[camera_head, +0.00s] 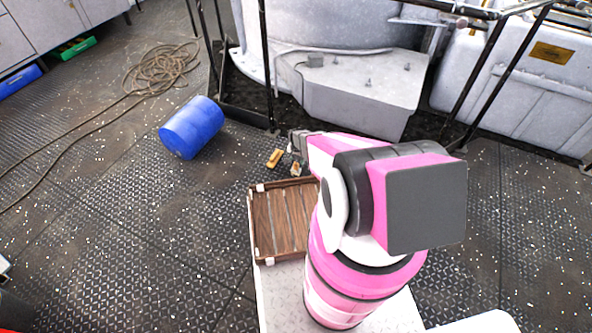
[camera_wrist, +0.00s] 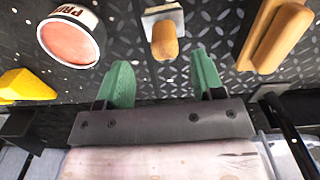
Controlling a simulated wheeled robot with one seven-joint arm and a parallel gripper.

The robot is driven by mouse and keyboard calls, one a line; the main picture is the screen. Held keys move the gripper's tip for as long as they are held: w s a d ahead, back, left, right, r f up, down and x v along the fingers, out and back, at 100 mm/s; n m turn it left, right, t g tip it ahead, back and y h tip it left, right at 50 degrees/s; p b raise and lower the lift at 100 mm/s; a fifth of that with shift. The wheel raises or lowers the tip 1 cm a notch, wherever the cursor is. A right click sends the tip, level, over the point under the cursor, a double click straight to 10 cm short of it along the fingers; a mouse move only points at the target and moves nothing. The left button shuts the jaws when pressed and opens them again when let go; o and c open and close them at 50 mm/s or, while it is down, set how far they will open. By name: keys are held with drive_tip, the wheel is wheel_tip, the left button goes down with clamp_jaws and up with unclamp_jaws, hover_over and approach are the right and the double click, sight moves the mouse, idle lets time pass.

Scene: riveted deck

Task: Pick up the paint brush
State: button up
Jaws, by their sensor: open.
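A short tool with a rounded wooden handle and a flat pale-grey head, which looks like the paint brush (camera_wrist: 165,38), lies on the deck at the top middle of the wrist view. In the head view it seems to be the small piece (camera_head: 296,169) near my gripper (camera_head: 301,141). My gripper shows in the wrist view with two green fingers (camera_wrist: 163,84), open and empty. The tool lies ahead of the fingertips, roughly in line with the gap, and apart from them. I cannot tell its bristles clearly.
A wooden block with a raised handle (camera_wrist: 274,38) lies to the right in the wrist view; a labelled can with a pinkish top (camera_wrist: 71,40) and a yellow object (camera_wrist: 25,86) are left. In the head view, a blue barrel (camera_head: 192,127), a slatted wooden tray (camera_head: 251,222) and coiled rope (camera_head: 160,68) show.

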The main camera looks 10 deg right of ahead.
sight(296, 163)
drive_tip(key=f, duration=0.5)
drive_tip(key=shift+w+a+f, duration=0.2)
drive_tip(key=shift+w+f, duration=0.05)
drive_tip(key=shift+w, duration=0.05)
drive_tip(key=shift+s+f, duration=0.1)
drive_tip(key=shift+f, duration=0.35)
drive_tip(key=shift+c, duration=0.3)
drive_tip(key=c, duration=0.9)
